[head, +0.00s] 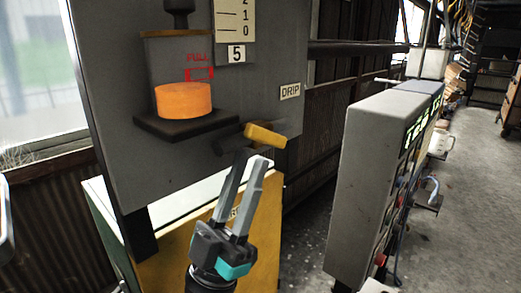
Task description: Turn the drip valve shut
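The drip valve is on the grey panel, with a dark stem (232,142) and a yellow lever (266,136). The lever lies nearly level, its right end slightly lower in the picture. A "DRIP" label (290,92) is above and right of it. My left gripper (250,162) comes up from the bottom, with its two grey fingers apart and nothing seen between them. Its fingertips are just below the lever in the picture; I cannot tell whether they touch it. My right gripper is not in view.
A clear reservoir with orange fluid (183,100) stands on a dark shelf (185,125) left of the valve. A grey control box (375,165) with a green display stands at the right. Between the panel and that box is a gap with open floor.

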